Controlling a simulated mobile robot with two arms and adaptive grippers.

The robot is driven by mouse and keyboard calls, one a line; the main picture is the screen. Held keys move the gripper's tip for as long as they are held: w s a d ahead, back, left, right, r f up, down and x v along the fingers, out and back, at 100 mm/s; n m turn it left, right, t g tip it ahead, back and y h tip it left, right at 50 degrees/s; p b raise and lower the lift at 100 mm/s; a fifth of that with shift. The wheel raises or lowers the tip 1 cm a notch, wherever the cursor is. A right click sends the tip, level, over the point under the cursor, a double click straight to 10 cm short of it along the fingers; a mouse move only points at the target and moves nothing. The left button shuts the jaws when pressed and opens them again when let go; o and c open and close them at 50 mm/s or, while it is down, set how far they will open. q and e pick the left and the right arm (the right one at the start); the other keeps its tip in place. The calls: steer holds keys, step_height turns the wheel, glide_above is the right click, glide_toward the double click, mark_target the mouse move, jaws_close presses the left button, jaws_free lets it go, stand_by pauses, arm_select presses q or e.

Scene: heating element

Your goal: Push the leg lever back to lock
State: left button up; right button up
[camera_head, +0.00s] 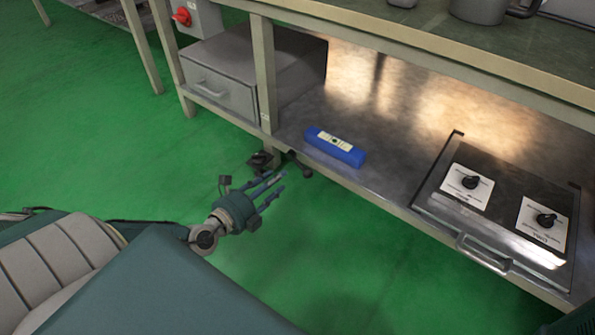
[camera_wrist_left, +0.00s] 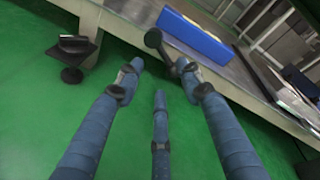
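The black leg lever (camera_head: 299,165), with a round knob (camera_head: 307,173), sticks out low by the workbench leg, under the front edge of the lower shelf. In the left wrist view the lever's knob (camera_wrist_left: 153,39) and rod show just beyond my fingertips, close to the right finger. Whether they touch, I cannot tell. My left gripper (camera_head: 274,183) is open and empty, its three fingers spread and pointing at the lever; it also shows in the left wrist view (camera_wrist_left: 161,78). The leg's black foot part (camera_head: 260,160) is left of the lever. My right gripper is not seen.
A blue box (camera_head: 335,147) lies on the metal lower shelf (camera_head: 390,178) above the lever. A panel with two black knobs (camera_head: 500,215) and a front handle (camera_head: 483,255) is at the right. A grey drawer (camera_head: 222,90) is at the left. Green floor around my gripper is clear.

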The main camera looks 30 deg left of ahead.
mark_target(302, 167)
arm_select(q)
steer(key=b+x, duration=0.3)
steer(key=x, duration=0.6)
jaws_close()
